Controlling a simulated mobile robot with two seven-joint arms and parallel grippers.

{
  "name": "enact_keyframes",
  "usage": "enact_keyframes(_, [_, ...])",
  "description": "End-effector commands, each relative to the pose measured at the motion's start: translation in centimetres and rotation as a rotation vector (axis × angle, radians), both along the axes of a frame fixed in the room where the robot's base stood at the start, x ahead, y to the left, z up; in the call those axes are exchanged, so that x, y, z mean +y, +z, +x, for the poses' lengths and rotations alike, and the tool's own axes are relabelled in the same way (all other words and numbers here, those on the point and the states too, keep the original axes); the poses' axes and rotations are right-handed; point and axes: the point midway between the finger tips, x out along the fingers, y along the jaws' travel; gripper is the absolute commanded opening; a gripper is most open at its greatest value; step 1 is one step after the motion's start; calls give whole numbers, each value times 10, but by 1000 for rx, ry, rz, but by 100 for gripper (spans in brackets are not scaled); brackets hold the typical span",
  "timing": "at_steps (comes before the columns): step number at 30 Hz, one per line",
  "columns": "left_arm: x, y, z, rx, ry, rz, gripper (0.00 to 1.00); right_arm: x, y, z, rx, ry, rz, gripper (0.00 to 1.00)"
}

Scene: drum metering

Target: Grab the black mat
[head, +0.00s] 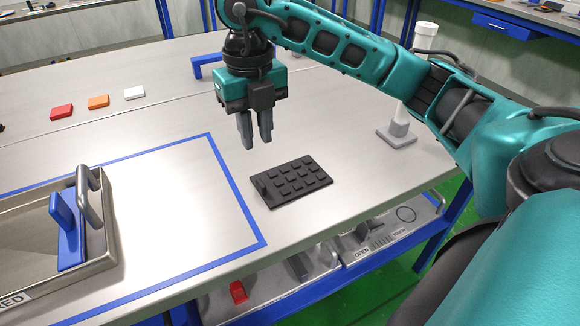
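The black mat (297,183) lies flat on the metal table, just right of the blue taped outline. It has rows of raised dark squares and a small upright tab at its left end. My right gripper (256,143) hangs above the table, behind and a little left of the mat, fingers pointing down. It is not touching the mat. A narrow gap shows between its fingers, and nothing is seen held there. My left gripper is not in the picture.
A metal tray (112,255) with a blue divider and a grey handle stands at the left. Red (62,112), orange (98,102) and white (134,93) blocks lie at the back left. A white cone on a grey base (398,128) stands at the right. The table around the mat is clear.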

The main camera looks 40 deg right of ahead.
Motion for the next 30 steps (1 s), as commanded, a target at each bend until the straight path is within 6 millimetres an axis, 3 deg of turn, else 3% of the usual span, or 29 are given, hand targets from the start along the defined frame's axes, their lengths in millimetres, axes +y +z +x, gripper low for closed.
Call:
enact_keyframes(3, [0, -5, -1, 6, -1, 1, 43, 0, -27, -1, 6, 2, 0, 23])
enact_keyframes(9, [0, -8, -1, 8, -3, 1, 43, 0, -58, 0, 3, 1, 2, 23])
enact_keyframes(14, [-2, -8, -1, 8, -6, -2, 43, 0, -68, 0, 3, 3, 3, 23])
enact_keyframes(24, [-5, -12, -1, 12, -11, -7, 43, -3, -113, 4, 3, 4, 4, 23])
enact_keyframes(30, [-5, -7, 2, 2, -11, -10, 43, -3, -118, 4, 0, 4, 4, 23])
